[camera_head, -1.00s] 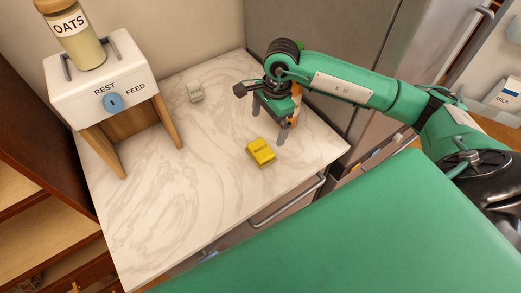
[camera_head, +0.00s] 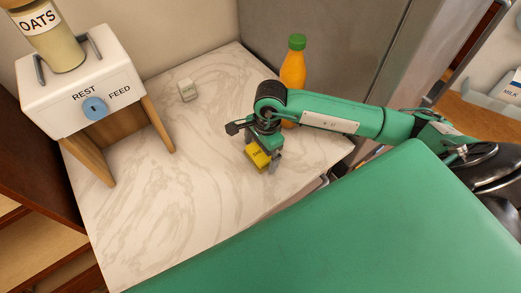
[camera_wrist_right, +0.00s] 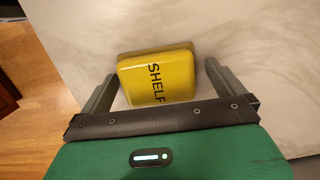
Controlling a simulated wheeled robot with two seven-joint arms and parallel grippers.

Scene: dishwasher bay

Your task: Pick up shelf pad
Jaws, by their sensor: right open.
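The shelf pad is a small yellow block (camera_head: 257,156) on the marble counter, lettered "SHELF" in the right wrist view (camera_wrist_right: 157,78). My right gripper (camera_head: 264,160) is over it and hides part of it in the head view. In the right wrist view the gripper (camera_wrist_right: 160,85) is open. Its two fingers stand on either side of the pad, with a gap showing at the right finger. The pad appears to rest on the counter. My left gripper is not in view.
A white dispenser (camera_head: 75,88) marked REST and FEED, with an oats jar (camera_head: 52,42), stands at the left. An orange bottle with a green cap (camera_head: 293,72) stands behind my right arm. The counter's left front (camera_head: 150,220) is clear.

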